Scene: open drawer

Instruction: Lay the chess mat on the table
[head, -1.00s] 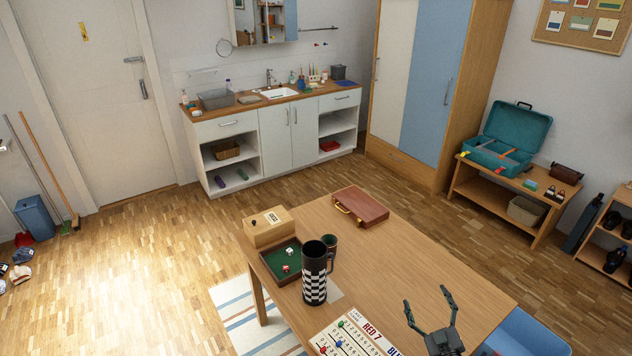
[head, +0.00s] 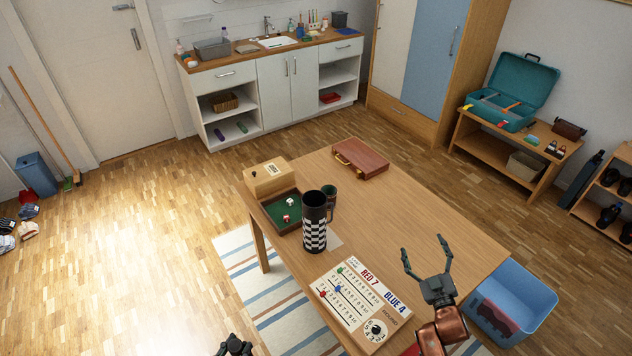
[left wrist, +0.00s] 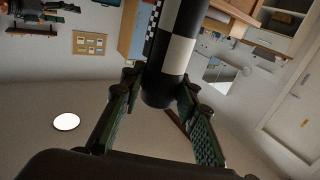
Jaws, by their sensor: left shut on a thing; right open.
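The left wrist view shows a black-and-white checkered roll with a dark rounded end, which looks like the chess mat (left wrist: 178,50). My left gripper (left wrist: 160,95) is shut on it. In the head view only a dark part of my left gripper (head: 235,346) shows at the bottom edge, and I cannot make out the roll there. My right gripper (head: 423,245) is open and empty above the right part of the wooden table (head: 385,220).
A tall checkered mug (head: 314,222) stands on the table. Around it are a green dice tray (head: 268,211), a wooden box (head: 266,178), a brown case (head: 361,158) and a scoreboard (head: 352,303). The table's middle right is bare. A blue tub (head: 535,305) stands beyond its right edge.

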